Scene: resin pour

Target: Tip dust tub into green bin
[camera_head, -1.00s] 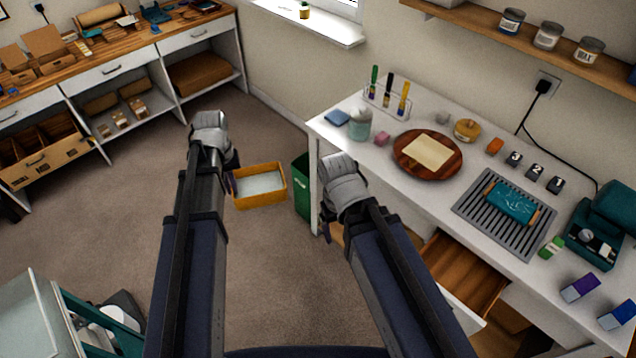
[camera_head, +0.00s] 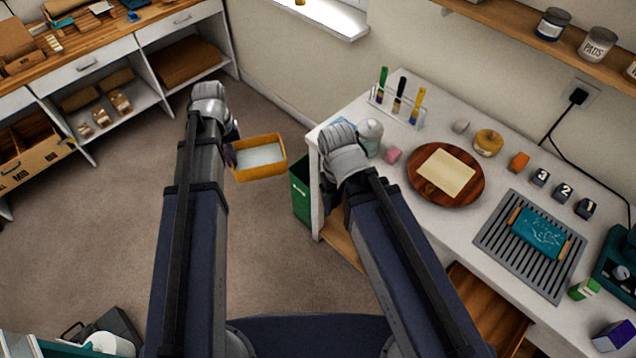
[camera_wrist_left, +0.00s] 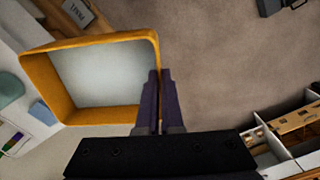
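The dust tub is an orange-yellow open box with a pale grey inside (camera_head: 280,169). It hangs level above the floor at my left gripper (camera_head: 233,158). In the left wrist view the dark fingers (camera_wrist_left: 160,100) are closed on the right wall of the tub (camera_wrist_left: 150,50). I cannot tell whether the pale surface is dust or bare floor. The green bin (camera_head: 301,195) stands on the floor against the bench's left end, just right of and below the tub in the head view. My right gripper (camera_head: 328,190) is mostly hidden behind its own wrist, near the bench's left edge.
The white bench (camera_head: 400,215) at right carries a pen rack (camera_head: 400,108), a round wooden board (camera_head: 420,192), a grey grate (camera_head: 490,235) and small items. A shelf unit (camera_head: 150,100) stands at the left. The carpet (camera_head: 110,230) between is mostly clear.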

